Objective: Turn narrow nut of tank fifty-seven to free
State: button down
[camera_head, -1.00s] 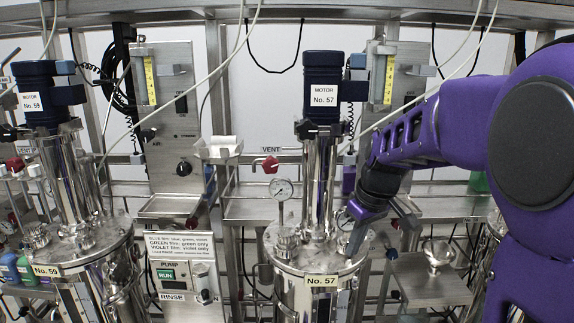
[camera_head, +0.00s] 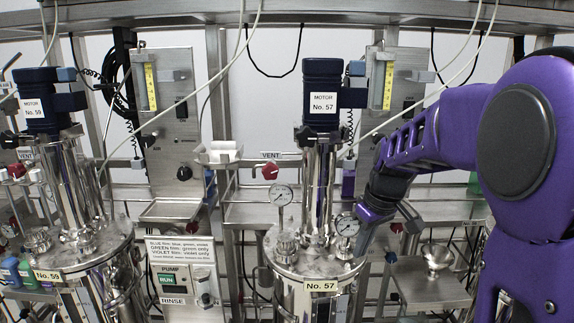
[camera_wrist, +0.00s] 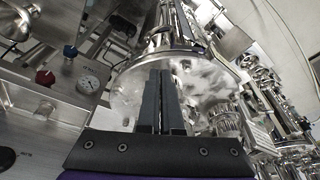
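Tank fifty-seven (camera_head: 298,296) stands in the middle of the head view, with its "No. 57" label on the front. A ribbed steel nut (camera_head: 287,247) sits on the left of its lid (camera_head: 312,268). A dial gauge (camera_head: 347,225) stands on the lid's right side, above a fitting; I cannot clearly make out a narrow nut there. My gripper (camera_head: 362,250) points down at the lid's right edge, just right of this gauge. In the wrist view my gripper (camera_wrist: 161,75) has its fingers close together with nothing seen between them, over the lid. A ribbed nut (camera_wrist: 226,118) shows right of the fingers.
The motor (camera_head: 322,95) and its steel column rise from the lid's middle. A second gauge (camera_head: 281,195) stands behind left, near a red vent knob (camera_head: 270,171). Tank fifty-nine (camera_head: 88,285) is at left. A steel tray with a funnel (camera_head: 437,257) is at right.

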dwell(0.3)
jog(key=shift+s+d, duration=0.1)
jog(key=shift+d, duration=0.1)
jog(key=shift+r, duration=0.2)
jog(key=p+v, duration=0.3)
jog(key=w+p+v, duration=0.1)
jog(key=v, duration=0.1)
jog(key=shift+s+a+r+p, duration=0.1)
jog(key=shift+a+r+p, duration=0.15)
jog(key=shift+r+p, duration=0.1)
